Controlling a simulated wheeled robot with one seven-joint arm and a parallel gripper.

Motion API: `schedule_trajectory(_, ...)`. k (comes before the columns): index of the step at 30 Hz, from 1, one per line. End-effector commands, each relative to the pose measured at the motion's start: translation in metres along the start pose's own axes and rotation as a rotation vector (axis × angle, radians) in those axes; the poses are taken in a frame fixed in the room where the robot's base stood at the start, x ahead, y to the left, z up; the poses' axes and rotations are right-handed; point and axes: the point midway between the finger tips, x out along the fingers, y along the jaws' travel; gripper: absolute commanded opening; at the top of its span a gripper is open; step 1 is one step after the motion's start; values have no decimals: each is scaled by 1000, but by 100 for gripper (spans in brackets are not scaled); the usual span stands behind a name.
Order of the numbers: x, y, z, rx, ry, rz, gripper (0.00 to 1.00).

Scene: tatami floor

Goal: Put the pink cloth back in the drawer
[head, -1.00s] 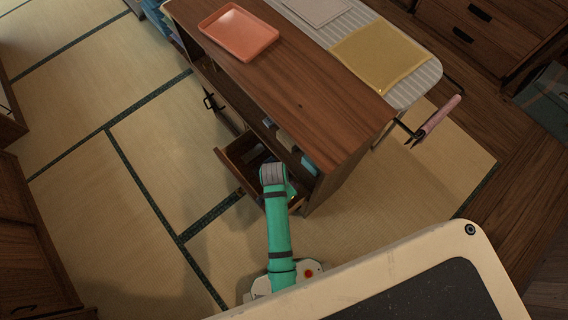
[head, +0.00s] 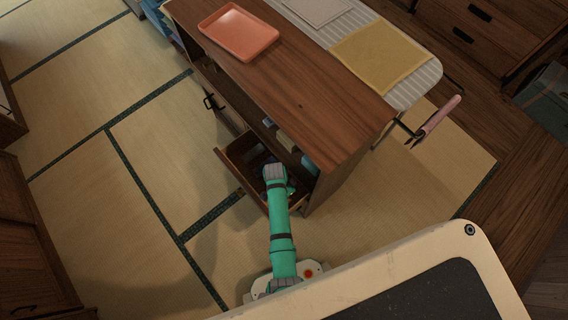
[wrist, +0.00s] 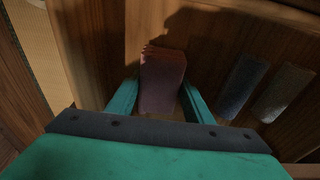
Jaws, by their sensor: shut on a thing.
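The pink cloth (wrist: 163,78) is a folded, dusky-pink block in shadow, between my gripper's two green fingers in the wrist view. My gripper (wrist: 160,103) is shut on it. In the head view the end of my arm reaches over the open drawer (head: 240,181) in the side of the wooden cabinet. My wrist hides the fingers and the cloth there. In the wrist view the cloth is over or in the wooden drawer; I cannot tell whether it touches the bottom.
A blue-grey folded cloth (wrist: 241,87) and a grey one (wrist: 284,93) lie in the drawer, right of the pink cloth. The cabinet top (head: 300,90) overhangs close by and holds an orange tray (head: 238,31). The tatami left of the drawer is clear.

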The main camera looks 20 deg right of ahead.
Motion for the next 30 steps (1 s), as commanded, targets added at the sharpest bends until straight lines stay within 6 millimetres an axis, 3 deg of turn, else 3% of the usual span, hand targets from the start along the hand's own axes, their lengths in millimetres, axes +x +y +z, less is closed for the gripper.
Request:
schedule_trajectory(13, 6, 0, 1, -1, 0, 0, 25)
schedule_trajectory(14, 7, 0, 2, -1, 0, 0, 49)
schedule_trajectory(16, 6, 0, 1, 0, 0, 0, 65)
schedule_trajectory(26, 5, 0, 1, 0, 1, -1, 65)
schedule_trajectory(30, -6, 0, 0, 1, 2, -2, 65)
